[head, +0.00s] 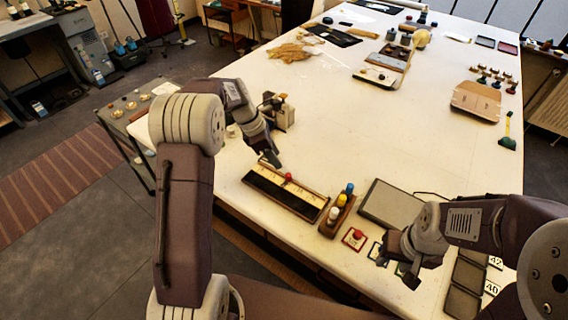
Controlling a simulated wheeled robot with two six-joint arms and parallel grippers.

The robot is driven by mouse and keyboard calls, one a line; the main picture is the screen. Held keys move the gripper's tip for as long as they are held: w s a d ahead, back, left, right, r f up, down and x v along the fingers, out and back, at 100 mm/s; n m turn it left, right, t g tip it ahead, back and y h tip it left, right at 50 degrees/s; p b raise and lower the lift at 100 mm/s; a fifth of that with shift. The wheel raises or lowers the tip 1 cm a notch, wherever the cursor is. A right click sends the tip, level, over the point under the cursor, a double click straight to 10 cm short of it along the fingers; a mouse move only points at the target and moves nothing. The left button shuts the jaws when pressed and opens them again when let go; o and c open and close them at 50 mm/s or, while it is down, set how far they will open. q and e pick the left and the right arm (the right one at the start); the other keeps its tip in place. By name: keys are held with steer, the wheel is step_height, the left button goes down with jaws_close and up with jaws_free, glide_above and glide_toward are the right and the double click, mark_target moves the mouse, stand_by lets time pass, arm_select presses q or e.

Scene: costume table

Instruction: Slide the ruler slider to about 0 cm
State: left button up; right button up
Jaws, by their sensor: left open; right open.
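The ruler (271,197) is a dark strip in a wooden frame, lying at a slant near the front edge of the table. Its slider shows a red knob (288,177) on the far long side, near the middle of the length. The scale marks are too small to read. My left gripper (272,160) is above and just left of the red knob, open, apart from it, and pointing down. My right gripper (398,275) is open and empty over the small cards at the front right, well away from the ruler.
A small machine (281,112) stands behind my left gripper. The table's middle is clear.

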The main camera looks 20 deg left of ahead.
mark_target(287, 174)
arm_select(q)
steer(key=x, duration=0.8)
steer(key=shift+s+d+r, duration=0.1)
steer(key=shift+s+d, duration=0.35)
steer(key=shift+d, duration=0.2)
steer(key=shift+w+a+f, duration=0.1)
steer(key=shift+a+f, duration=0.05)
steer(key=shift+f, duration=0.1)
jaws_close()
arm_select(e)
steer(key=shift+s+d+r, duration=0.35)
steer(key=shift+s+d, duration=0.05)
steer(key=shift+d, duration=0.05)
arm_select(q)
steer(key=shift+w+r+p, duration=0.15)
steer(key=shift+w+p, duration=0.05)
steer(key=shift+p, duration=0.1)
